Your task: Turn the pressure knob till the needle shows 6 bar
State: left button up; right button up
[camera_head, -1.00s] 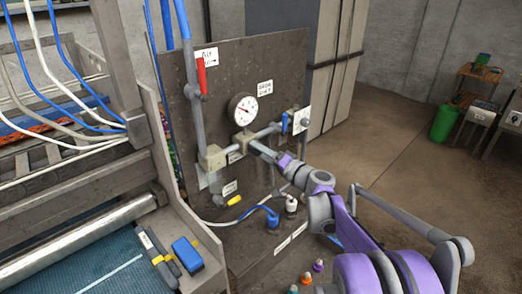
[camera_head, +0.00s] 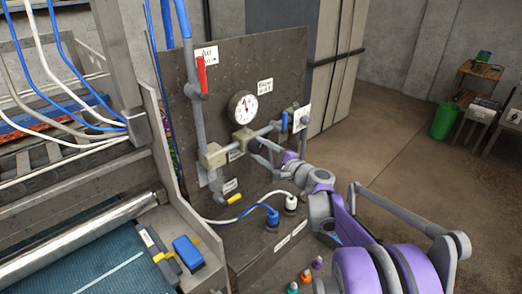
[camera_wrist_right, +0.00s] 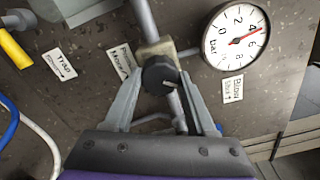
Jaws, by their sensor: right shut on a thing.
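The black pressure knob (camera_wrist_right: 160,72) sits on a beige regulator block (camera_wrist_right: 153,48) on the pipe. My right gripper (camera_wrist_right: 159,80) is shut on the knob, one grey finger on each side; in the head view the gripper (camera_head: 264,152) reaches the panel from the right. The round white gauge (camera_wrist_right: 236,37) is up and right of the knob in the wrist view. The gauge (camera_head: 243,107) also shows in the head view, too small to read exactly. My left gripper is not in view.
The dark panel (camera_head: 220,75) carries a red lever (camera_head: 201,75), a blue-handled valve (camera_head: 284,121) and a yellow-handled valve (camera_head: 235,199). White and blue hoses run below. Roller machinery (camera_head: 80,225) stands at left; open floor (camera_head: 400,140) lies at right.

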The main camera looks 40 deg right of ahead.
jog(key=shift+m, duration=0.8)
jog(key=o, duration=1.4)
jog(key=s, duration=0.7)
jog(key=s+d+b, duration=0.1)
jog(key=s, duration=0.3)
jog(key=shift+w, duration=0.1)
jog(key=s, duration=0.9)
jog(key=shift+d, duration=0.3)
